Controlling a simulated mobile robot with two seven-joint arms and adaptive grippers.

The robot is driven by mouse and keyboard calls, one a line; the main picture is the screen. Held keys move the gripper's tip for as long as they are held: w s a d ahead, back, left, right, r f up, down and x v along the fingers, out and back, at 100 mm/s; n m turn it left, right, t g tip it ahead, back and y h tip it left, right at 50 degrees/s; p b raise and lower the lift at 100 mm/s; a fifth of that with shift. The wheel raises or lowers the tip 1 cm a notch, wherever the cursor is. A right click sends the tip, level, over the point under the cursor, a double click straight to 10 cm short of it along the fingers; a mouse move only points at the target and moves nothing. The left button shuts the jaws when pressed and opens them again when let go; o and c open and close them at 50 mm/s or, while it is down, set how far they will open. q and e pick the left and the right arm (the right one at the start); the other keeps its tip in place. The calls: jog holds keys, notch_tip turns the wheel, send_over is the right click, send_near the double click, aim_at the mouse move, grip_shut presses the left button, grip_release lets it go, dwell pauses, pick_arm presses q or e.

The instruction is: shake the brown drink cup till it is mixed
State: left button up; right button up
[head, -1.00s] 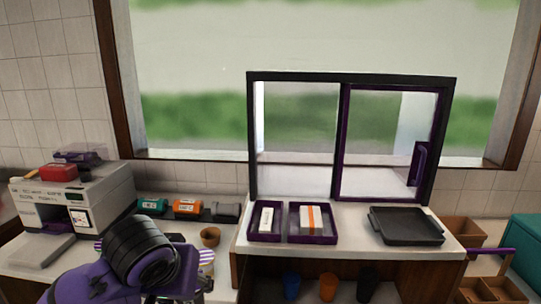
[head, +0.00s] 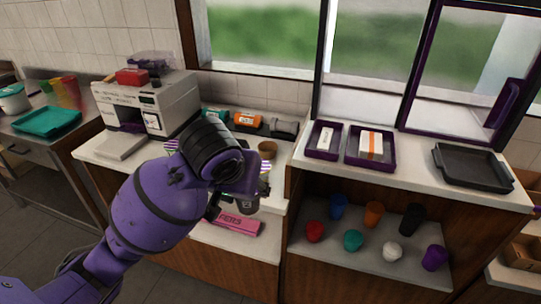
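A small brown cup (head: 267,149) stands on the counter just beyond my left wrist. I cannot tell whether it is the drink cup of the task. My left arm comes in from the left, and its purple wrist hides most of my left gripper (head: 228,205). A greyish cup-like thing (head: 248,202) shows beside and below the wrist, partly covered. I cannot tell whether the gripper's fingers are closed on it. My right gripper is out of view.
A white machine (head: 150,103) stands at the left of the counter. Purple trays (head: 325,153) and a black tray (head: 475,185) lie on the right counter. Several coloured cups, one red (head: 314,231), are on the shelf below. A pink box (head: 237,223) lies on a lower shelf.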

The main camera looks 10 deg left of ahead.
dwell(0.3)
pick_arm(q)
notch_tip(320, 180, up, 6)
jog(key=shift+w+a+f, duration=0.1)
jog(key=shift+w+a, duration=0.05)
jog(key=f, duration=0.6)
jog(key=shift+s+f, duration=0.1)
jog(key=shift+s, duration=0.15)
jog(key=r, duration=0.6)
jog(key=shift+w, duration=0.2)
jog(key=shift+s+r, duration=0.1)
jog(key=shift+r, duration=0.15)
notch_tip(320, 180, down, 6)
jog(key=shift+f, duration=0.2)
jog(key=shift+d+r, duration=0.2)
